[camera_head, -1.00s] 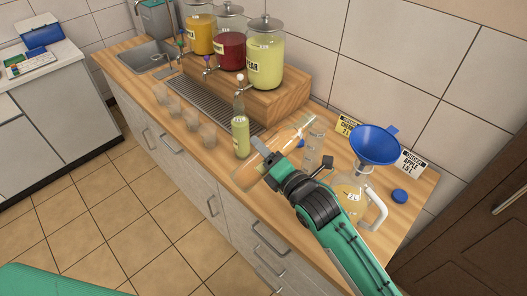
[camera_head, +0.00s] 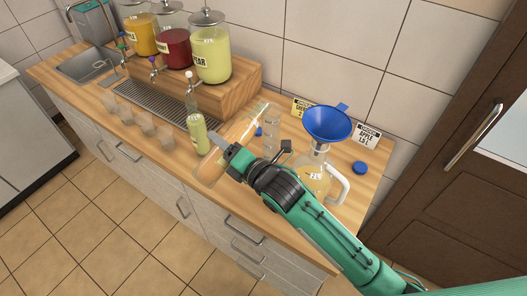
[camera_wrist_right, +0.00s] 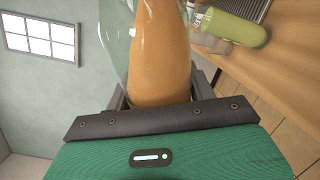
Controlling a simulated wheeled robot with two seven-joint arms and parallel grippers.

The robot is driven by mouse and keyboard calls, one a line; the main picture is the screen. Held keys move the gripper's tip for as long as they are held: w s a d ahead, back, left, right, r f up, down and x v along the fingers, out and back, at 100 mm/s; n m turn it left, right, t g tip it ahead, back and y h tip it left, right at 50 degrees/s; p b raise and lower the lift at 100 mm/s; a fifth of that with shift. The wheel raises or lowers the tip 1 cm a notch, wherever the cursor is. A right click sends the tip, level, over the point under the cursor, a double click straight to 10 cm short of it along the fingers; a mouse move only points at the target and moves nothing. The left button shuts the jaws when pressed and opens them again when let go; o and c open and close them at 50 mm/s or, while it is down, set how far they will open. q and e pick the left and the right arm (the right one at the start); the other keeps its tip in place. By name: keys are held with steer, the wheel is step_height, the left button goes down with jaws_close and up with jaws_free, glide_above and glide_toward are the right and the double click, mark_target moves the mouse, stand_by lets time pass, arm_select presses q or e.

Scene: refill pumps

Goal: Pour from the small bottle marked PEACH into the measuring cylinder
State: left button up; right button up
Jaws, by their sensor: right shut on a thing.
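My right gripper (camera_head: 232,160) is shut on a clear bottle (camera_head: 236,134) of orange liquid, held tilted above the counter with its neck up and to the right. The bottle also fills the middle of the right wrist view (camera_wrist_right: 162,55). Its marking is hidden, so I cannot read PEACH on it. The clear measuring cylinder (camera_head: 271,134) stands upright on the counter, just right of the bottle's neck. I cannot tell whether any liquid is in it. My left gripper is not in view.
A yellow-green bottle (camera_head: 198,134) stands left of the held bottle. A blue funnel (camera_head: 327,123) sits on a handled jug (camera_head: 315,182) to the right. Several small glasses (camera_head: 144,124) line the front edge. Dispenser jars (camera_head: 210,58) stand on a wooden riser (camera_head: 236,85). A blue cap (camera_head: 360,168) lies at right.

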steer(key=shift+r, duration=0.15)
steer(key=shift+s+a+r+m+p, duration=0.15)
steer(key=shift+r+m+p, duration=0.3)
steer(key=shift+p, duration=0.2)
steer(key=shift+r, duration=0.1)
steer(key=shift+a+r+m+p, duration=0.1)
steer(key=shift+r+m+p, duration=0.25)
steer(key=shift+r+p, duration=0.2)
steer(key=shift+s+a+r+m+p, duration=0.15)
steer(key=shift+r+m+p, duration=0.75)
steer(key=shift+p, duration=0.7)
steer(key=shift+r, duration=0.2)
steer(key=shift+r+p, duration=0.15)
steer(key=shift+p, duration=0.25)
